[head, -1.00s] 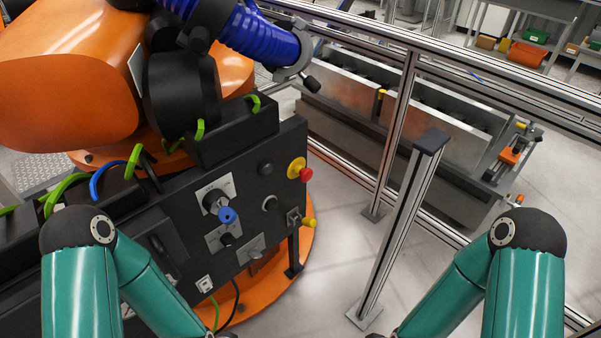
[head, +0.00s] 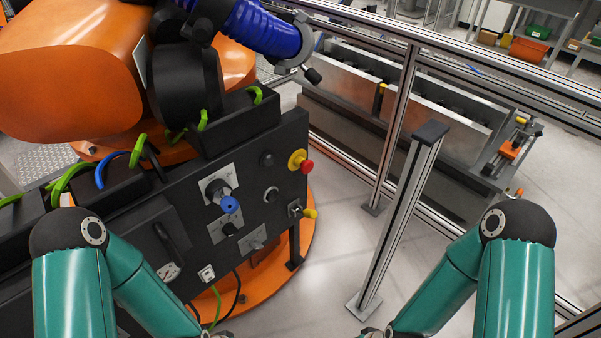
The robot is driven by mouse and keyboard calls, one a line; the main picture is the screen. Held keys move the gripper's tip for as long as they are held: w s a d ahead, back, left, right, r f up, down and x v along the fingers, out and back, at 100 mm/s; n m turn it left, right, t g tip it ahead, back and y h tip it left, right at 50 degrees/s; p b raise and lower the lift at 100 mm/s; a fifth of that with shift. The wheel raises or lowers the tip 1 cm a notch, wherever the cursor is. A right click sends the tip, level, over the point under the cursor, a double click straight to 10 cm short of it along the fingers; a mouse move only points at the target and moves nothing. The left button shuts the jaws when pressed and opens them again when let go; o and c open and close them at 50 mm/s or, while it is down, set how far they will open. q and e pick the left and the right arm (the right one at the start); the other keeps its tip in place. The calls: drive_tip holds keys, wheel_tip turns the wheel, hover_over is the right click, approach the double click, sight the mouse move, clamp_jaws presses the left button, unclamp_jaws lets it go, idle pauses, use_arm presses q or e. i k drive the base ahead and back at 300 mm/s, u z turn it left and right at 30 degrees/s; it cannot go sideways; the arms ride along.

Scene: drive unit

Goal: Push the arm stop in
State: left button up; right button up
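The arm stop appears to be the red mushroom button (head: 307,167) on a yellow round base (head: 296,158). It sits at the upper right of the black control panel (head: 190,245) and sticks out from it. Whether it is pressed I cannot tell. My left arm, teal with a black joint, comes in at the lower left in front of the panel. My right arm comes in at the lower right, over the floor. Both grippers are below the picture's edge or hidden, so their fingers do not show. Nothing touches the red button.
The panel also carries a blue knob (head: 230,204), a yellow-tipped switch (head: 309,213) and black knobs. A large orange robot arm (head: 70,75) stands behind it. A metal post (head: 400,225) stands on the floor right of the panel, before a rail fence (head: 480,60).

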sight(307, 167)
drive_tip(key=u, duration=0.5)
drive_tip(key=k, duration=1.1)
drive_tip(key=u, duration=0.5)
drive_tip(key=i, duration=0.35)
drive_tip(key=z, duration=1.15)
drive_tip(key=i, duration=1.2)
drive_tip(key=z, duration=0.2)
